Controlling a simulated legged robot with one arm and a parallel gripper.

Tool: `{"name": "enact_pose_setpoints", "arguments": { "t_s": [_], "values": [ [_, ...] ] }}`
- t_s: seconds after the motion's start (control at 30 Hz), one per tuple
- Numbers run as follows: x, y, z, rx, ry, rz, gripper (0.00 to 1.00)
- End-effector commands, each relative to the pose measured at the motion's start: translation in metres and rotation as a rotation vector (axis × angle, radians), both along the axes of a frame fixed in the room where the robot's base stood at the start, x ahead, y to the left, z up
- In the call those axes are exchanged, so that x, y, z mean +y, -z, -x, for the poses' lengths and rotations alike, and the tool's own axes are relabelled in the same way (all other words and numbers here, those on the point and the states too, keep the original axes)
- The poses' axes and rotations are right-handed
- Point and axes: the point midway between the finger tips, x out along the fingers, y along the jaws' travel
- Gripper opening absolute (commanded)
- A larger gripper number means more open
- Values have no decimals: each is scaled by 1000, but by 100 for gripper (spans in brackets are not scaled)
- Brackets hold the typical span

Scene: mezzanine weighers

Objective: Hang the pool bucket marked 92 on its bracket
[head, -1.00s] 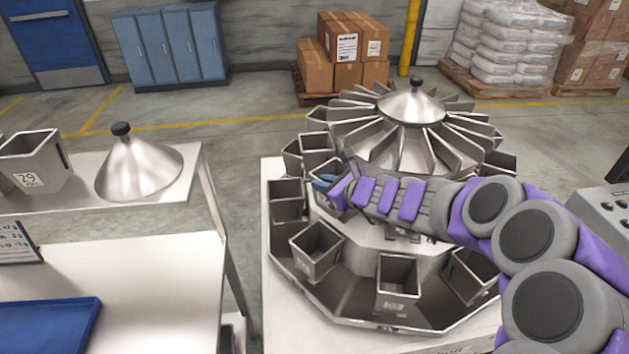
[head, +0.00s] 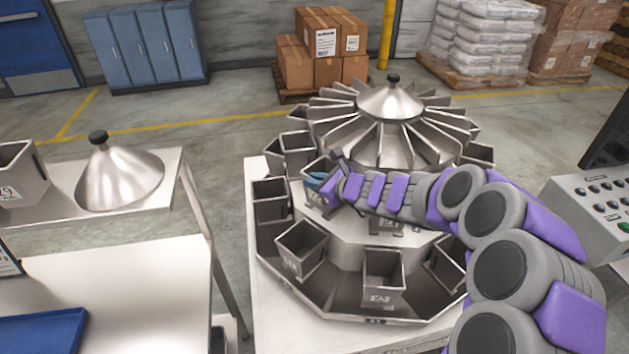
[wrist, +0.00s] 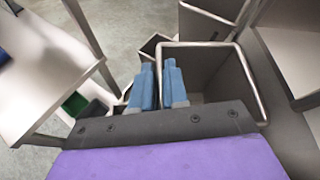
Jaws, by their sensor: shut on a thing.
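A steel pool bucket (head: 318,167) is at the upper left of the round weigher (head: 345,240), in its upper ring. Its label is mostly covered by my gripper, so I cannot read the number. My gripper (head: 316,181) reaches in from the right, with its blue fingers shut on the bucket's rim. In the wrist view the blue fingers (wrist: 158,85) straddle the near left wall of the open, empty bucket (wrist: 208,75). The bracket behind the bucket is hidden, and I cannot tell whether the bucket rests on it.
Other buckets stand close by, at the left (head: 270,201), below (head: 301,248) and at the front (head: 382,277). A bench (head: 130,290) with a shelf, a cone (head: 118,178) and a bucket marked 29 or similar (head: 18,172) stands left. A control console (head: 600,215) is right.

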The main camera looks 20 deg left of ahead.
Motion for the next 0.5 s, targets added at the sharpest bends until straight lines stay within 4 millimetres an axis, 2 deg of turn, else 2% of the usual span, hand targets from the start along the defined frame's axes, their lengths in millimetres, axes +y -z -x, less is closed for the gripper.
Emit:
{"name": "enact_pose_setpoints", "arguments": {
  "t_s": [0.5],
  "values": [
    [0,7,0,-2,0,-1,0]
  ]
}}
